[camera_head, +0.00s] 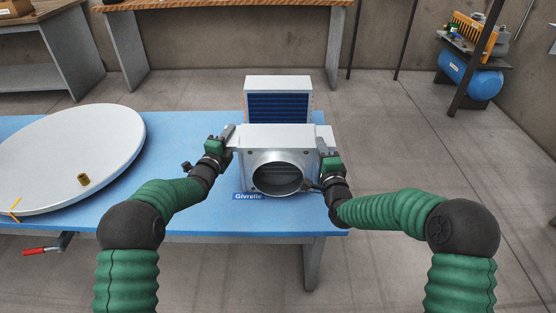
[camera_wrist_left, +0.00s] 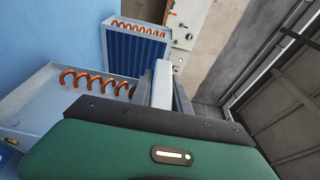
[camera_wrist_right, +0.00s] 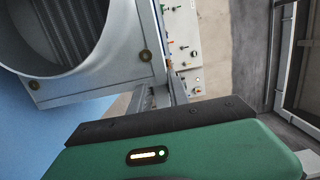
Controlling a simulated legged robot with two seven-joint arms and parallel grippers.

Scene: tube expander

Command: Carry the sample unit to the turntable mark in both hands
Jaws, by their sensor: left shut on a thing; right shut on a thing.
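The sample unit, a light grey metal box (camera_head: 290,137) with a round duct opening in front, is between my two grippers at the right end of the blue table. I cannot tell whether its underside touches the table. My left gripper (camera_head: 230,137) is shut on its left side, and my right gripper (camera_head: 326,150) on its right side. The box's duct side also shows in the right wrist view (camera_wrist_right: 115,78). The turntable (camera_head: 60,150), a large white disc, lies at the left of the table, with a yellow mark (camera_head: 14,208) near its front edge.
A small brass-coloured cylinder (camera_head: 83,180) stands on the turntable. A blue-finned coil block (camera_head: 278,106) is directly behind the box; copper bends show on it in the left wrist view (camera_wrist_left: 140,27). Blue tabletop (camera_head: 185,135) is clear between disc and box. A red handle (camera_head: 40,251) sticks out below.

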